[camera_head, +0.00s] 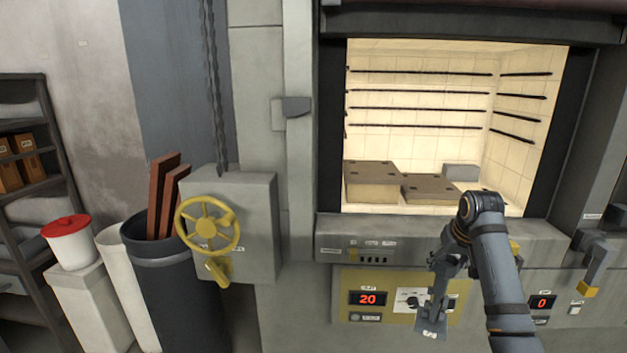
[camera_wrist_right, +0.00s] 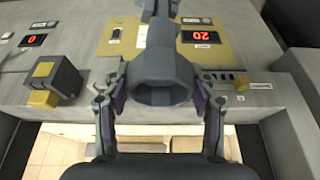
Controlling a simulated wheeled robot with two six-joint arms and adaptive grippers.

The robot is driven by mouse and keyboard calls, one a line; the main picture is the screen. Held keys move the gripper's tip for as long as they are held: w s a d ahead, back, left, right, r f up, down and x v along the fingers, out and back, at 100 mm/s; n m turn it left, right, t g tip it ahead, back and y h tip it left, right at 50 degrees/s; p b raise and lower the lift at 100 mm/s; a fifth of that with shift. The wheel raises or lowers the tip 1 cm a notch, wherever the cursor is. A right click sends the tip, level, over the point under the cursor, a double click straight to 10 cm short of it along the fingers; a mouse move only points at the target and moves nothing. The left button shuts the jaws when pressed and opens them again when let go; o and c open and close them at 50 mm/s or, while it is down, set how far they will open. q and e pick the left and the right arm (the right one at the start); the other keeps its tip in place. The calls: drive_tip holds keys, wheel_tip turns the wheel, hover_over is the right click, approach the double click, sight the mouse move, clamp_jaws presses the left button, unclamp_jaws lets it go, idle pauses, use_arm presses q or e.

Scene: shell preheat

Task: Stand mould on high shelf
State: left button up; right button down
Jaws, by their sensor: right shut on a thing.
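The mould (camera_head: 436,300) is a grey piece with a cup-like top and a stem hanging below it. It also shows in the right wrist view (camera_wrist_right: 160,78), its hollow cup facing the camera between the fingers. My right gripper (camera_head: 446,264) is shut on the mould, outside the furnace and in front of the control panel. The fingers show on both sides of the cup in the wrist view (camera_wrist_right: 158,100). Inside the lit furnace, a taller brown-topped block at left (camera_head: 374,190) looks like the high shelf. My left gripper is out of view.
A lower block (camera_head: 425,198) stands beside the taller one, with a pale block (camera_head: 460,172) behind. The furnace sill (camera_head: 350,228) lies between mould and chamber. A yellow handwheel (camera_head: 207,224) and a dark bin (camera_head: 168,285) are at left. Both block tops look clear.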

drive_tip(key=s+a+f+n, duration=0.1)
drive_tip(key=s+a+f, duration=1.3)
drive_tip(key=a, duration=0.1)
drive_tip(key=shift+a+f, duration=0.1)
